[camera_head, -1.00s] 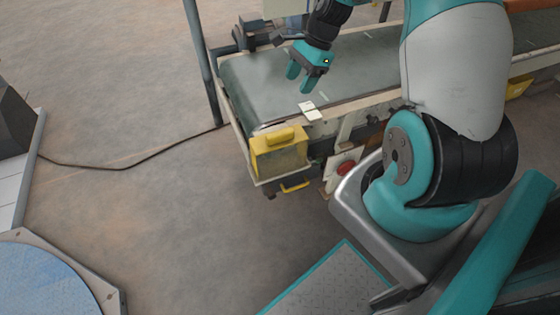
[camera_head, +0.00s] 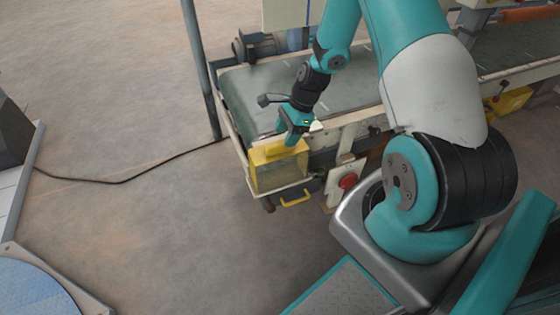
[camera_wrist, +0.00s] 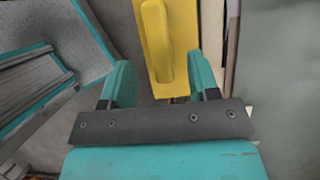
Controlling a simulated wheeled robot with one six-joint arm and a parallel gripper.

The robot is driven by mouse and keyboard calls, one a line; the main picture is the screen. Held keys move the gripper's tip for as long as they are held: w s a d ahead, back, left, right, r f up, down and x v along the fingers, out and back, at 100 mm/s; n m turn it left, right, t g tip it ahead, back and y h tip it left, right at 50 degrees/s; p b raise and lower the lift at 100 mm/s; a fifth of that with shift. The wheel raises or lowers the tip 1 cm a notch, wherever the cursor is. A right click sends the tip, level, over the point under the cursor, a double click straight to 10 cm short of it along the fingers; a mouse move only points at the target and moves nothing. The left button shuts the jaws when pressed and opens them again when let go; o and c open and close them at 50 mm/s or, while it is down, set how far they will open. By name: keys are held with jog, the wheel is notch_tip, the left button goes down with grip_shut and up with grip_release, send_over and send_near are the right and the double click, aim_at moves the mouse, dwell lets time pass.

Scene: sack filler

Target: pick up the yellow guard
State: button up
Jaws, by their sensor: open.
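The yellow guard (camera_head: 280,167) is a box-shaped cover with a raised grip bar on top. It sits at the near left corner of the conveyor.
The green conveyor belt (camera_head: 245,98) runs behind the guard. A grey post (camera_head: 197,70) stands at its left end. A red button (camera_head: 348,181) sits on a box to the right of the guard. A yellow handle (camera_head: 296,198) shows below the guard. A dark cable crosses the open floor at left.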

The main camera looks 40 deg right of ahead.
aim_at(280, 143)
jog(key=b+x, duration=0.1)
jog(key=x, duration=0.3)
jog(key=shift+w+a+f, duration=0.1)
jog(key=shift+a, duration=0.2)
grip_shut()
jog(key=shift+r, duration=0.2)
